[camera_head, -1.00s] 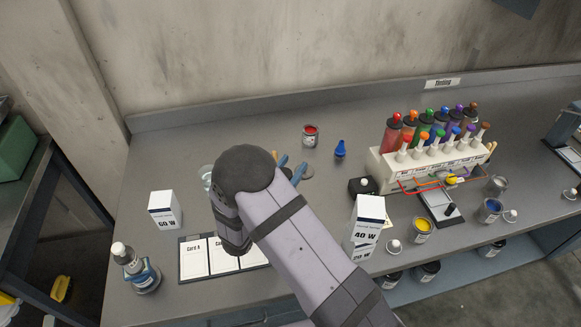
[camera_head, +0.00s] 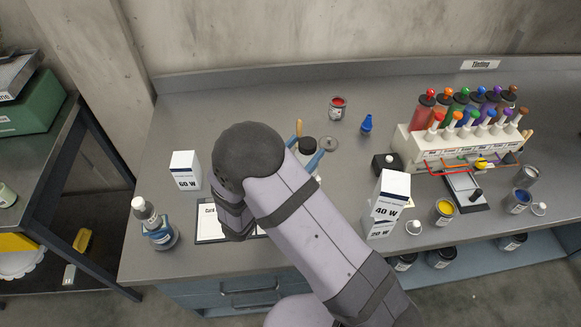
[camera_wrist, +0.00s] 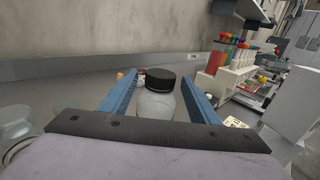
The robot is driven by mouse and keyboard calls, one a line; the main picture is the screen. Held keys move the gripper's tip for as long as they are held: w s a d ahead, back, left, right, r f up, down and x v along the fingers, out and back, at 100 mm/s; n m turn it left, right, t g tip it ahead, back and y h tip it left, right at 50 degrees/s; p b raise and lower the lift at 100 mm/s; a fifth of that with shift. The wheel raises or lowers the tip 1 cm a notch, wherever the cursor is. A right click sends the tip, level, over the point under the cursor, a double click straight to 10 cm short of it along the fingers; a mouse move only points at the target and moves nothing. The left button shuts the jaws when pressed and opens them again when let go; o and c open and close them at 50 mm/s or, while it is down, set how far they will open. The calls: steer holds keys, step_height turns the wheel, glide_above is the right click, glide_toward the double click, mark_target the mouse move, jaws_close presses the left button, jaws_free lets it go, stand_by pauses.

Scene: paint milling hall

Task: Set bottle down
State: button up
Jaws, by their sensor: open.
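A whitish translucent bottle with a black cap (camera_wrist: 157,105) stands upright between the two blue fingers of my gripper (camera_wrist: 160,76) in the wrist view. The fingers are spread, with a visible gap on each side of the bottle. In the head view the black cap (camera_head: 308,144) shows between the fingers of my gripper (camera_head: 308,152), above the grey bench (camera_head: 270,105). Most of the bottle's body is hidden there by my arm, so its base contact cannot be seen.
A grey disc (camera_head: 329,143), red paint can (camera_head: 338,108) and blue dropper bottle (camera_head: 366,124) are beyond. The 40 W carton (camera_head: 390,195) stands right, the 60 W carton (camera_head: 185,170) left, and a pump bottle (camera_head: 160,232) front left. The back bench strip is mostly clear.

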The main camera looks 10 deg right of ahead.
steer(key=b+v, duration=0.1)
steer(key=v, duration=0.4)
steer(key=shift+s+a, duration=0.25)
steer(key=shift+s, duration=0.1)
step_height(320, 180, up, 6)
steer(key=w+a+m+g+y+p, duration=0.1)
steer(key=w+m+g+y+p, duration=0.2)
steer(key=m+p, duration=0.4)
steer(key=s+d+f+m+g+y+b, duration=0.3)
steer(key=s+d+f+m+g, duration=0.3)
steer(key=s+d+m+g, duration=0.35)
steer(key=s+f+m+y+b, duration=0.4)
steer(key=s+f+m+y, duration=0.1)
steer(key=s+m, duration=0.6)
steer(key=shift+s+g+y, duration=0.2)
steer(key=shift+g+y, duration=0.25)
steer(key=shift+y, duration=0.05)
